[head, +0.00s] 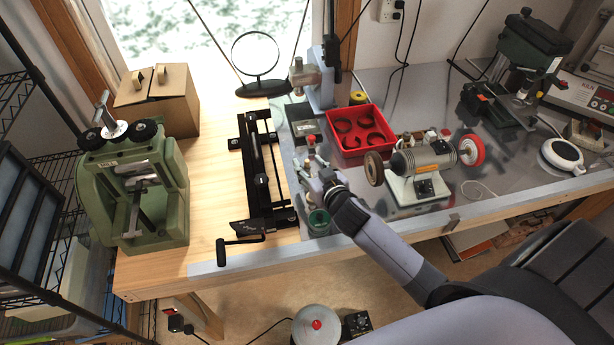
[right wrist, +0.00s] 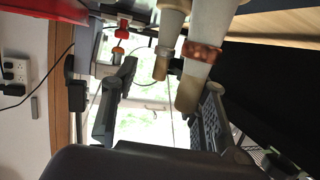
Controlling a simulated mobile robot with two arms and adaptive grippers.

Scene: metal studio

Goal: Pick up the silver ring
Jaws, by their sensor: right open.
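My right gripper (head: 320,178) is above the metal-topped part of the bench in the head view, among small bottles and jars. In the right wrist view the right gripper (right wrist: 165,105) has its fingers well apart, with nothing held. A shiny band (right wrist: 202,52) with reddish-brown tones sits around the nearer rod, above the fingertips. It may be the silver ring; its metal colour is unclear. In the head view I cannot make out the ring. My left gripper is not in view.
A green jar (head: 318,221) stands just below the gripper, close to the bench's front edge. A red tray (head: 361,154) and a bench polisher (head: 422,168) stand to the right. A black rail device (head: 262,180) is left.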

